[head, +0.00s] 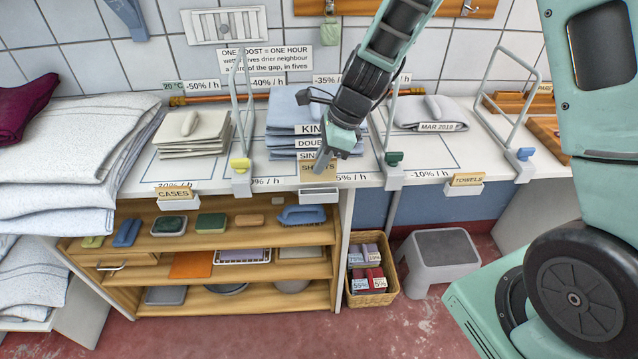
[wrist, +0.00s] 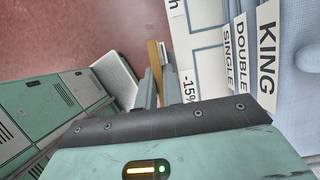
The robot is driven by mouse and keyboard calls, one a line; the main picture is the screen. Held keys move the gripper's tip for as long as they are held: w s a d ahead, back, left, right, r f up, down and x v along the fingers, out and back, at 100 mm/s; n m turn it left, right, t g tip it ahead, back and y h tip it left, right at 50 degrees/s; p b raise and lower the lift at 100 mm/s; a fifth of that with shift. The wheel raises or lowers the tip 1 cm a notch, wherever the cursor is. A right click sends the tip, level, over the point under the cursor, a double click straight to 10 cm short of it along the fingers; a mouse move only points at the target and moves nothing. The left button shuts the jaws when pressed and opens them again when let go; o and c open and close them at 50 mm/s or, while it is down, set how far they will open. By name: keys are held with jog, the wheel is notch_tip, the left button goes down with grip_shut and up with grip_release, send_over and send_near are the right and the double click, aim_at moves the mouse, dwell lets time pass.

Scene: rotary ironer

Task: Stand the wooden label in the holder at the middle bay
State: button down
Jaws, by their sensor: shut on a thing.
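The wooden label (head: 318,171), with dark lettering that my fingers partly cover, is held by my gripper (head: 323,163) at the counter's front edge. In the wrist view the label shows edge-on as a thin wooden strip (wrist: 154,56) between my fingers (wrist: 150,90). The middle bay's holder (head: 318,196) is a small white box on the front edge. It looks empty. In the head view the label appears just above the holder, with a small gap between them. I cannot tell their exact depth offset.
Left and right holders carry the CASES label (head: 174,193) and TOWELS label (head: 467,180). Blue folded sheets (head: 288,112) with size cards lie behind my gripper. Wire dividers with a yellow clip (head: 240,165) and green clip (head: 393,159) stand on either side. A stool (head: 440,255) is below.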

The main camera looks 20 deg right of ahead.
aim_at(321, 180)
jog(key=shift+f, duration=2.85)
jog(key=shift+f+b, duration=0.15)
jog(key=shift+b, duration=0.15)
jog(key=c, duration=1.5)
grip_release()
jog(key=shift+c, duration=0.2)
